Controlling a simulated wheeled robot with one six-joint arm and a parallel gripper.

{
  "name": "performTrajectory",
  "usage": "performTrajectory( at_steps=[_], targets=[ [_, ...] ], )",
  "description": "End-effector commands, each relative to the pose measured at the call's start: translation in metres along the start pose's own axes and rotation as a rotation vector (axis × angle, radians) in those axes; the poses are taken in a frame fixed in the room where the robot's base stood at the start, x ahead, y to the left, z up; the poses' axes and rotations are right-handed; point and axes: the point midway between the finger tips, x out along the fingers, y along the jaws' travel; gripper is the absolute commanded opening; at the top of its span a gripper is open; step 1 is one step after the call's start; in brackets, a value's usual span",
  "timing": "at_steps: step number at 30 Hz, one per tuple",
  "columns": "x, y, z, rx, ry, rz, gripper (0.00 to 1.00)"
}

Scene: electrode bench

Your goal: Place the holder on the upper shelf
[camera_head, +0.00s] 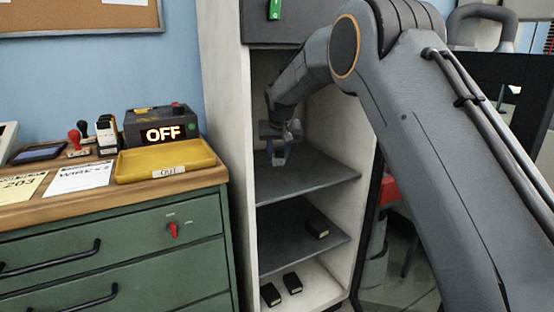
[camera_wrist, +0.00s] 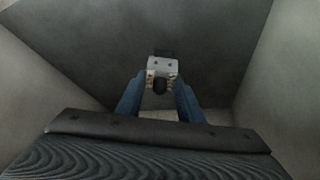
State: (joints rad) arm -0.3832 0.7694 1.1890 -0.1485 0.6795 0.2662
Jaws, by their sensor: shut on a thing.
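My gripper (camera_head: 279,160) reaches into the open cabinet, above the upper shelf (camera_head: 325,180). In the wrist view my gripper (camera_wrist: 161,82) has its two blue fingers closed on the holder (camera_wrist: 162,66). The holder shows as a small pale grey block with two dark dots and a dark round part below. In the head view the holder is too small to make out clearly between the fingertips. I cannot tell whether it touches the shelf.
The cabinet side wall (camera_head: 231,150) stands close on the left. A dark block (camera_head: 317,229) lies on the lower shelf (camera_head: 280,258), and two more lie on the cabinet floor. The visible upper shelf is bare. A yellow tray (camera_head: 135,171) sits on the bench at left.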

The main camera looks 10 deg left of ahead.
Motion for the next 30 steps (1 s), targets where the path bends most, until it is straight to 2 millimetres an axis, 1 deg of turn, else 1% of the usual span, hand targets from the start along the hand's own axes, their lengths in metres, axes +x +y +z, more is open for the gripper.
performTrajectory(
  at_steps=[2, 4, 14, 15, 17, 18, 26, 30],
  targets=[
    [0.010, 0.000, 0.006, -0.001, 0.000, 0.000, 0.00],
    [0.016, -0.002, 0.005, -0.001, 0.002, 0.000, 0.00],
    [0.018, -0.002, 0.006, 0.000, 0.002, 0.000, 0.00],
    [0.019, -0.002, 0.007, 0.000, 0.000, 0.000, 0.36],
    [0.019, -0.002, 0.007, 0.000, 0.000, 0.000, 0.46],
    [0.019, -0.001, 0.007, 0.000, 0.000, 0.000, 0.53],
    [0.019, -0.001, 0.007, 0.001, 0.000, 0.000, 0.53],
    [0.011, -0.001, 0.005, 0.001, 0.001, 0.000, 0.53]
  ],
)
